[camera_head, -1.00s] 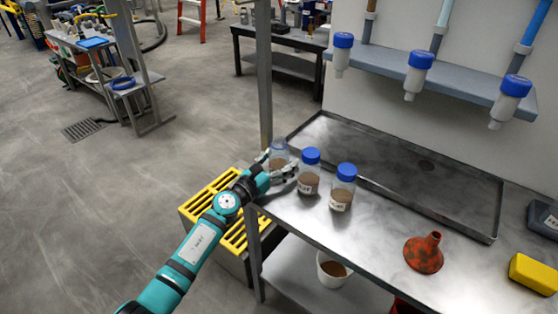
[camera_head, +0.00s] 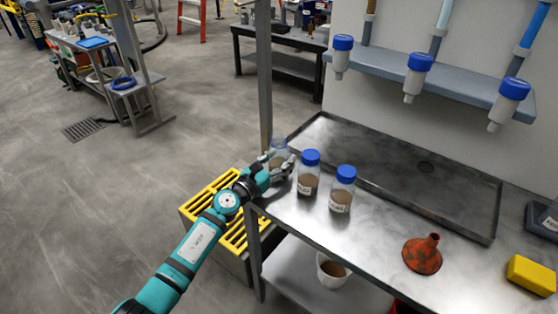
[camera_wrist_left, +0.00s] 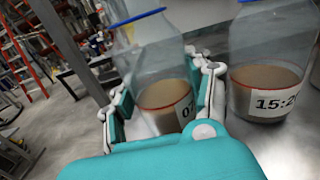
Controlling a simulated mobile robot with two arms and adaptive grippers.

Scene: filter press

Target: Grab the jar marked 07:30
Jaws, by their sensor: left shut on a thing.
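My left gripper (camera_head: 281,167) is shut around the leftmost jar (camera_head: 278,146) at the near left corner of the metal bench. The jar is clear, with brown contents, and stands upright. In the left wrist view the jar (camera_wrist_left: 158,75) sits between the fingers, its label partly hidden by a finger; the visible digits look like "07". A second jar with a blue cap (camera_head: 308,172) stands just right of it; the neighbouring jar in the wrist view (camera_wrist_left: 268,70) has a label starting "15:2". A third blue-capped jar (camera_head: 343,188) stands further right.
A shallow metal tray (camera_head: 440,180) lies behind the jars. A red funnel (camera_head: 422,255) and a yellow block (camera_head: 533,274) are on the bench to the right. A white tub (camera_head: 331,270) is on the lower shelf. A vertical post (camera_head: 264,80) rises near the gripper.

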